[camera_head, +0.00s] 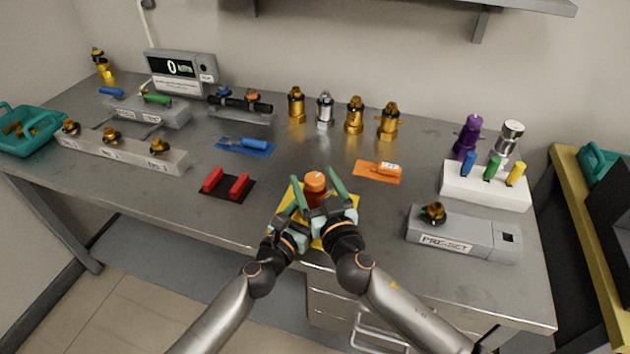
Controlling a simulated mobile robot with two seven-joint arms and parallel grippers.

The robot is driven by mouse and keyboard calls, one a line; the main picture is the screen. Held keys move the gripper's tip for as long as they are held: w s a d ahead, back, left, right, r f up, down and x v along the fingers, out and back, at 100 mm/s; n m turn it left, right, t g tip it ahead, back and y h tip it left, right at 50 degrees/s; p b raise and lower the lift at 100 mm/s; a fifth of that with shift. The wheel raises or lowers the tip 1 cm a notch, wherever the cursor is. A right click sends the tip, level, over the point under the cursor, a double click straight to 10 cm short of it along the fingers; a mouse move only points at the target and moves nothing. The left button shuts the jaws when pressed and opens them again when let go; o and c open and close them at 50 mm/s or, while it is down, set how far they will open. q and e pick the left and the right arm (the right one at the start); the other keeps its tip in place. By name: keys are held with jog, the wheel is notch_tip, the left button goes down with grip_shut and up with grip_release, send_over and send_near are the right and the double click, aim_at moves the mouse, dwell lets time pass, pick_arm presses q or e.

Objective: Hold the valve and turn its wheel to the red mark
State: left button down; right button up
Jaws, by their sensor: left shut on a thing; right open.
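An orange-topped valve (315,183) stands on a yellow mat (352,200) near the table's front edge. Its lower body is largely hidden by my grippers. My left gripper (301,200) is shut on the valve from the left. My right gripper (334,190) is open close to the valve's right side, with its green fingers beside the orange top. I cannot tell whether the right fingers touch it. No red mark on the valve can be made out.
Red blocks on a dark mat (227,188) lie to the left. An orange mat (377,174) with a tag lies to the right. A grey PRE-SET block (463,235) and white rack (486,188) stand further right. Several brass valves (354,115) line the back.

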aim_at(318, 189)
grip_shut()
dwell(0.6)
jog(key=shift+m+h, duration=0.5)
jog(key=shift+h, duration=0.3)
grip_release()
jog(key=shift+v, duration=3.8)
jog(key=shift+f, duration=0.1)
